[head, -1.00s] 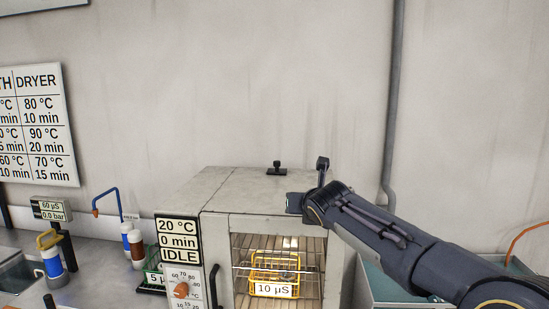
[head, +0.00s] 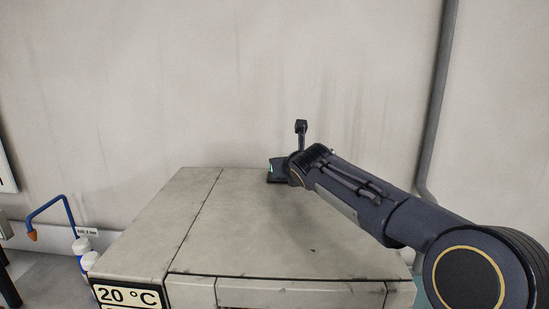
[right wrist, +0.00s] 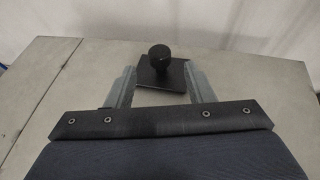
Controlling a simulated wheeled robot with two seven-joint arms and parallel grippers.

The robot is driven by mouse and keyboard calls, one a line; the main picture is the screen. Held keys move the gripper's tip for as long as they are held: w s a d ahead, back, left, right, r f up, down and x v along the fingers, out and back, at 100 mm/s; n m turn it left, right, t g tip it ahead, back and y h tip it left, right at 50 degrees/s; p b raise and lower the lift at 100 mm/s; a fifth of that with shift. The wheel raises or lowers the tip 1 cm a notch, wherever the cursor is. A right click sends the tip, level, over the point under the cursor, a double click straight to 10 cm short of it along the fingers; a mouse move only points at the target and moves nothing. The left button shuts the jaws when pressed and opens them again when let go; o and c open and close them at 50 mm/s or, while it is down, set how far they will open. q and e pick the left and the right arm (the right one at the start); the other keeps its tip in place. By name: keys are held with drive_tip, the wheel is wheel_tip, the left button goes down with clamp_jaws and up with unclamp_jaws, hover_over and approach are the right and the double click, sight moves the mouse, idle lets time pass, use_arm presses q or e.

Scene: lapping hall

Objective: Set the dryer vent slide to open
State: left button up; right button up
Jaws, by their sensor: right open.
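The dryer (head: 240,225) fills the lower middle of the head view, its pale top facing up. The vent slide is a black round knob (right wrist: 160,54) on a dark flat plate (right wrist: 166,76) on the dryer's top. In the right wrist view my right gripper (right wrist: 161,69) is open, one finger on each side of the plate, with the knob just beyond the fingertips and not gripped. In the head view my right gripper (head: 279,168) largely hides the slide. No open or shut marking shows on it. My left gripper is not in view.
A bare wall (head: 230,80) stands behind the dryer. The dryer's display (head: 128,297) reads 20 °C at the lower left. A blue bent pipe (head: 50,203) and white-capped bottles (head: 84,250) stand left of the dryer. The rest of its top is clear.

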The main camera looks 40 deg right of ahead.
drive_tip(key=p+x, duration=0.1)
drive_tip(key=x, duration=0.7)
drive_tip(key=shift+r, duration=0.15)
clamp_jaws()
